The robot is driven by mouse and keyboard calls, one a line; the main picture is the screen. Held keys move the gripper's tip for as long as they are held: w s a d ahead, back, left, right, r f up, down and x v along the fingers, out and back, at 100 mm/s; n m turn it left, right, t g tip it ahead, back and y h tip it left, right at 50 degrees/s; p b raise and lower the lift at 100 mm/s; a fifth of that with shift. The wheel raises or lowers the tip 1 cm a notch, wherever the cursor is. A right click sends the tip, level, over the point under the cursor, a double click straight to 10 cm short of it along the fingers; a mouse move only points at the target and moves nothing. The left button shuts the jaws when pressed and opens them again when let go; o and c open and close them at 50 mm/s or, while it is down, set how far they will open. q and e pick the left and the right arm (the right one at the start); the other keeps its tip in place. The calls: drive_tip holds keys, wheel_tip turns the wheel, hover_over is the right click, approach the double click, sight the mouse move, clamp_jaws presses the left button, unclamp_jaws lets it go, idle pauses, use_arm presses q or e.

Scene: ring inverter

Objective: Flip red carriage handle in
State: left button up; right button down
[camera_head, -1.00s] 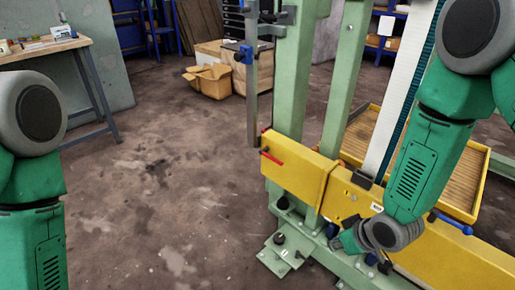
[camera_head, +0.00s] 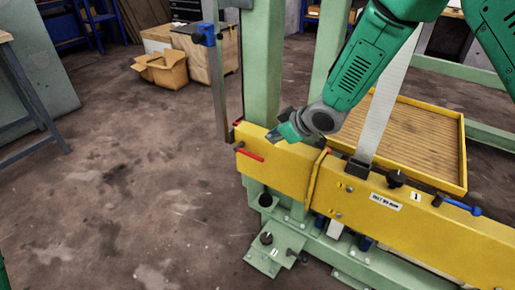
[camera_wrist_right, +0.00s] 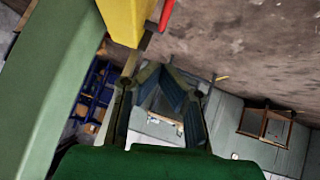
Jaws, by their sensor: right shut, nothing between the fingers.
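The red carriage handle (camera_head: 249,156) sticks out from the front face of the yellow carriage beam (camera_head: 285,172), near its left end. It slants slightly down to the right. My right gripper (camera_head: 271,136) is above the beam's top edge, a little above and right of the handle, apart from it. Its fingers are shut and empty. In the right wrist view the red handle (camera_wrist_right: 167,14) shows at the top edge beside the yellow beam end (camera_wrist_right: 128,20), above the fingers (camera_wrist_right: 160,76). My left gripper is out of view.
Green posts (camera_head: 263,70) stand behind the beam. A grey upright bar (camera_head: 216,85) with a blue clamp (camera_head: 206,37) stands at its left end. A blue handle (camera_head: 458,205) and a yellow tray (camera_head: 462,160) are at right. Floor at left is clear.

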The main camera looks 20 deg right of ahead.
drive_tip(key=b, duration=0.3)
hover_over(256, 157)
wheel_tip(256, 157, down, 7)
wheel_tip(256, 157, down, 3)
drive_tip(key=shift+a+f+b, duration=0.1)
drive_tip(key=shift+a+b, duration=0.05)
drive_tip(key=shift+b, duration=0.85)
drive_tip(key=shift+w+d+f, duration=0.1)
drive_tip(key=shift+d+f, duration=0.1)
drive_tip(key=shift+f, duration=0.1)
drive_tip(key=shift+a, duration=0.15)
